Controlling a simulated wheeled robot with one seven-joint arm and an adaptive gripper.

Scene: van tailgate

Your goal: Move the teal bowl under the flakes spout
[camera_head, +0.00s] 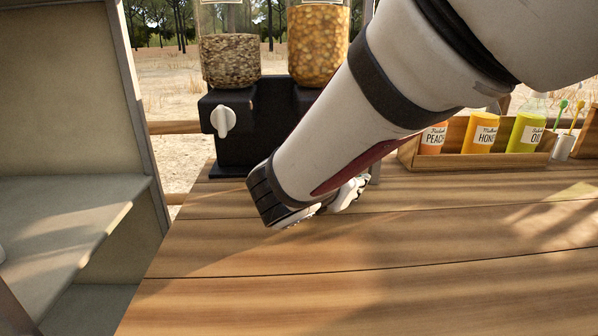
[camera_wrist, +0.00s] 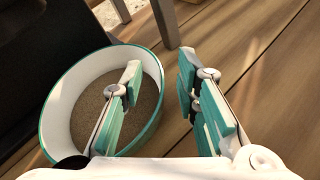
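The teal bowl (camera_wrist: 152,128) shows in the wrist view, upright beside the black dispenser base. It has a teal outside, a pale inner wall and a brown speckled bottom or contents; I cannot tell which. In the head view my arm hides it. My gripper (camera_wrist: 160,62) is open, one finger over the inside of the bowl and the other outside its right wall. Gaps show between the fingers and the wall. The flakes dispenser (camera_head: 318,46), filled with orange flakes, stands at the back; my arm hides its spout.
A second dispenser (camera_head: 230,60) holds darker grains, with a white knob (camera_head: 223,121) below. A wooden rack (camera_head: 480,159) with several bottles stands at the back right. A metal leg (camera_wrist: 166,22) stands near the bowl. The front of the wooden table (camera_head: 400,285) is clear.

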